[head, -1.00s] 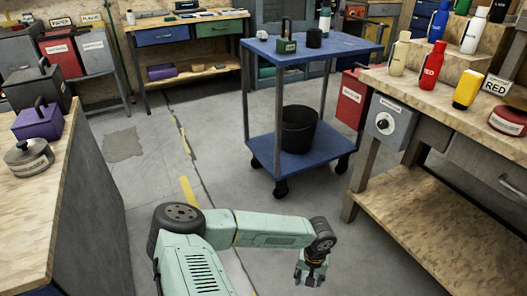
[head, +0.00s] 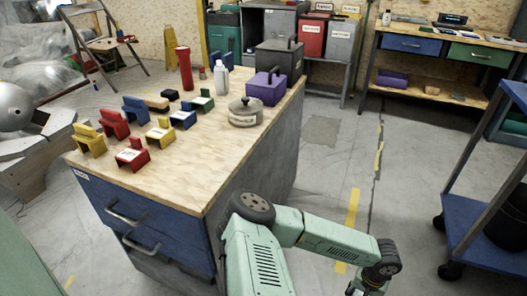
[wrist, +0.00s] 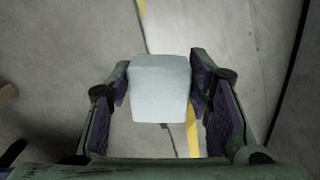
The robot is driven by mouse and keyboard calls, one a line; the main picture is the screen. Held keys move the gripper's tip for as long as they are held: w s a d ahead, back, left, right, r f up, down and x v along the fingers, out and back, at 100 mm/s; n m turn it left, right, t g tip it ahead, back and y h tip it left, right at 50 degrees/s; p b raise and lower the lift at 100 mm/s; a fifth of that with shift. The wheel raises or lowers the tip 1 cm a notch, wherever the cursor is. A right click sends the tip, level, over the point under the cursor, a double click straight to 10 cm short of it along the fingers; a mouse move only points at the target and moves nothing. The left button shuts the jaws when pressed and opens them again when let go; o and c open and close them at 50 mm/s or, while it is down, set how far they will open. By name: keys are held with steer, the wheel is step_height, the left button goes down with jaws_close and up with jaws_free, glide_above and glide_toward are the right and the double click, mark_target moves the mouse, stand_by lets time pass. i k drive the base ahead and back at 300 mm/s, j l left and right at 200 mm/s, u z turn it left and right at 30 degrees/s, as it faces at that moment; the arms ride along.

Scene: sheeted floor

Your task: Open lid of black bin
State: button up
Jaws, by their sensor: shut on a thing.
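A black box (head: 275,62) with a handle on its lid stands at the far right corner of the wood-topped workbench (head: 205,182); the lid appears closed. I cannot tell for sure that it is the task's black bin. An open black bucket (head: 508,228) stands on the trolley's lower shelf, partly cut off at the right. My gripper (wrist: 159,82) is shut on a pale grey-white block (wrist: 160,95), above the floor in the wrist view. In the head view my gripper is at the bottom edge, right of the workbench and well away from the black box.
A purple box (head: 267,88) and a round grey lidded pot (head: 245,113) stand in front of the black box. Coloured holders, a red flashlight (head: 185,68) and a white bottle (head: 220,78) share the bench. The blue trolley (head: 470,232) is at the right; floor between is clear.

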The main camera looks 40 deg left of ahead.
mark_target(289, 47)
steer(key=i+l+u, duration=0.15)
steer(key=l+u, duration=0.15)
steer(key=u, duration=0.15)
steer(key=i+l+u, duration=0.1)
steer(key=l+u, duration=0.4)
steer(key=i+l+u, duration=0.1)
steer(key=l+u, duration=0.35)
steer(key=l, duration=0.25)
steer(key=i, duration=0.05)
